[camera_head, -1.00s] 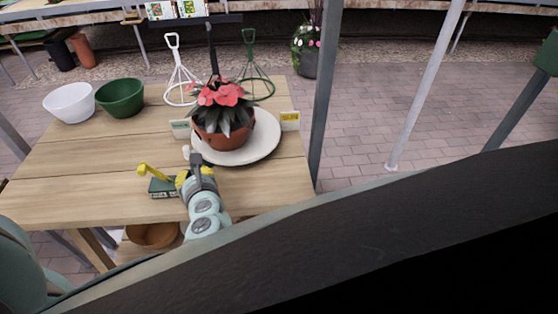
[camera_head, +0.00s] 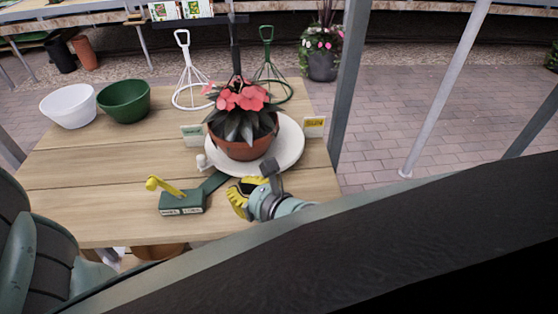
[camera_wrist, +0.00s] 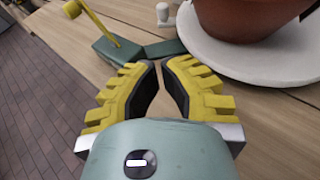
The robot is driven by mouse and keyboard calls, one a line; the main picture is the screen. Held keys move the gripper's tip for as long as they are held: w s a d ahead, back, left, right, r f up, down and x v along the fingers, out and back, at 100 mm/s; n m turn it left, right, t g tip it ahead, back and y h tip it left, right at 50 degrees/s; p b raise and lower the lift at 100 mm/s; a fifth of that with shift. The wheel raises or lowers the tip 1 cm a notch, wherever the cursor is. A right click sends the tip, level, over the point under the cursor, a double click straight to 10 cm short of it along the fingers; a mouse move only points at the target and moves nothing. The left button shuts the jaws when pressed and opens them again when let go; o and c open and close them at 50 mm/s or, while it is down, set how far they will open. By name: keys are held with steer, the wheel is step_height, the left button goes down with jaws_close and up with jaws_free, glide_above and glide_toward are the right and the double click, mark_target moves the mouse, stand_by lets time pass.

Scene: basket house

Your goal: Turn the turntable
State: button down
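The turntable (camera_head: 288,150) is a white round plate on the wooden table, with a terracotta pot (camera_head: 243,148) of pink flowers on it. A white knob (camera_head: 204,162) stands at its left front edge; the knob also shows in the wrist view (camera_wrist: 165,14). A green box (camera_head: 183,204) with a yellow lever (camera_head: 165,188) sits in front, and a green bar runs from it toward the plate. My gripper (camera_head: 240,190) is just in front of the turntable, right of the box. In the wrist view its yellow fingers (camera_wrist: 161,62) are slightly apart with nothing between them.
Small cards stand at the left (camera_head: 192,134) and right (camera_head: 314,127) of the plate. White (camera_head: 190,75) and green (camera_head: 270,70) wire frames stand behind it. A white bowl (camera_head: 68,105) and green bowl (camera_head: 124,101) are at the back left. A grey post (camera_head: 347,90) rises at the right.

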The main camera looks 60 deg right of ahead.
steer(key=shift+f, duration=0.2)
steer(key=b, duration=0.5)
glide_toward(200, 165)
steer(key=w+f, duration=0.1)
steer(key=f, duration=0.1)
steer(key=shift+w+f, duration=0.4)
steer(key=w, duration=0.3)
steer(key=shift+w+d+p, duration=0.25)
steer(key=shift+w+p, duration=0.15)
steer(key=shift+w+d, duration=0.15)
steer(key=shift+w, duration=0.35)
steer(key=shift+w, duration=0.1)
steer(key=shift+w+m+h+p, duration=0.3)
steer(key=shift+w+h, duration=0.05)
steer(key=shift+h, duration=0.05)
